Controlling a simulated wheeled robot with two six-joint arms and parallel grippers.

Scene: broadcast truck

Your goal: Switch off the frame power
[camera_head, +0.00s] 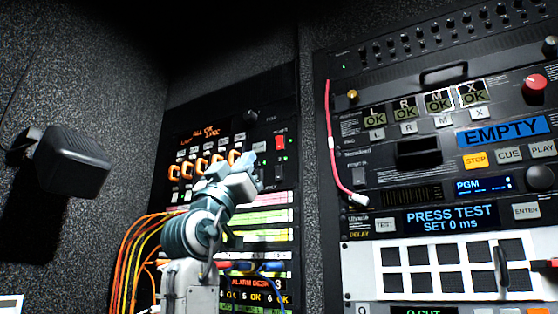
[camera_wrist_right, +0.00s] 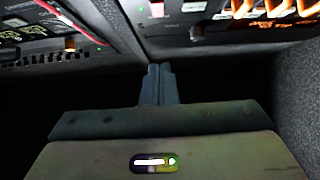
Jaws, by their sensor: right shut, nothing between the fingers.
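My right gripper (camera_head: 246,165) is in front of this panel, left of and slightly below the switch in the head view. Its fingers are shut and empty; they also show in the right wrist view (camera_wrist_right: 158,84). I cannot tell the switch's position. My left gripper is not in view.
Orange and yellow cables (camera_head: 128,250) hang at the panel's lower left. A pink cable (camera_head: 331,140) runs down the right rack's left edge. A dark box (camera_head: 75,162) projects from the left wall. The right rack carries a red knob (camera_head: 534,83) and several buttons.

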